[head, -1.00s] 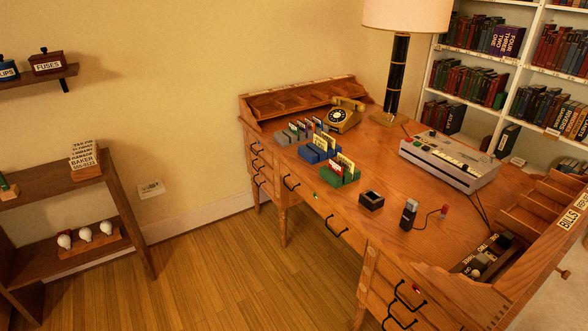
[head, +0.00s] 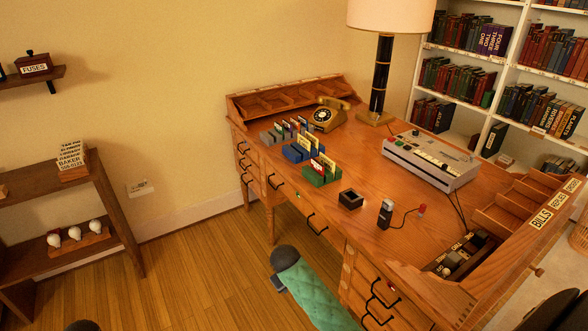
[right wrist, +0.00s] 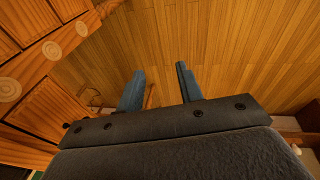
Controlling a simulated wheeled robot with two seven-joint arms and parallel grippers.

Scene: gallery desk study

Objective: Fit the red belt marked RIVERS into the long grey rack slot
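The grey rack (head: 269,138) stands on the desk at the back left, with several small upright cards or belts in it. A blue rack (head: 292,154) and a green rack (head: 319,178) stand in front of it, also holding upright pieces. A small red piece (head: 315,166) shows in the green rack. The lettering is too small to read, so I cannot tell which piece is marked RIVERS. In the right wrist view, my right gripper (right wrist: 160,68) has its two fingers apart and nothing between them, above the wooden floor. My left gripper is not in view.
The desk (head: 365,165) also holds a telephone (head: 324,117), a lamp (head: 380,75), a grey machine (head: 430,160), a small black box (head: 350,199) and a corded microphone (head: 385,213). Drawer fronts with handles line its near side. Shelves stand left and right.

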